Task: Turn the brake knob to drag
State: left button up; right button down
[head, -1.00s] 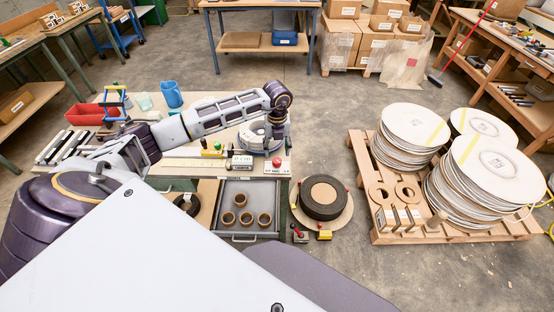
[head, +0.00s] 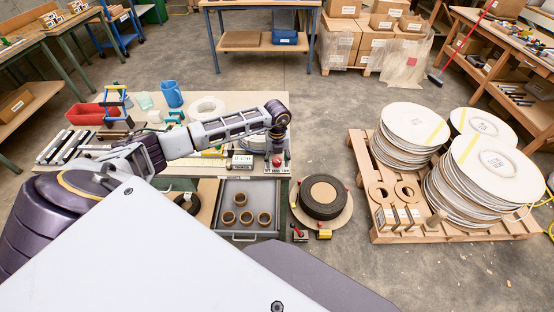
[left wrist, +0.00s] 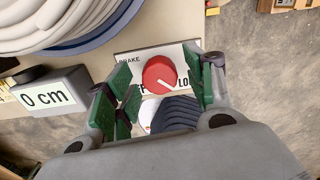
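The brake knob (left wrist: 160,76) is a round red knob with a white pointer line, on a white plate (left wrist: 126,72) lettered BRAKE. Its pointer slants to the lower right, toward letters reading "LO", the rest hidden. The knob (head: 277,161) also shows in the head view, at the front right of the bench. My left gripper (left wrist: 160,90) is open, its green-padded fingers on either side of the knob in the left wrist view, apart from it. In the head view my left gripper (head: 278,147) hangs just above the knob. My right gripper is not in view.
A display box reading "0 cm" (left wrist: 48,98) stands left of the knob plate. A large white reel (left wrist: 60,22) lies close behind. An open drawer (head: 260,221) with several brown rings and a black roll (head: 322,197) are in front of the bench. A loaded pallet (head: 398,233) stands right.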

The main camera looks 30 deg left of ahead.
pick_arm(q)
jog(key=c, duration=0.9)
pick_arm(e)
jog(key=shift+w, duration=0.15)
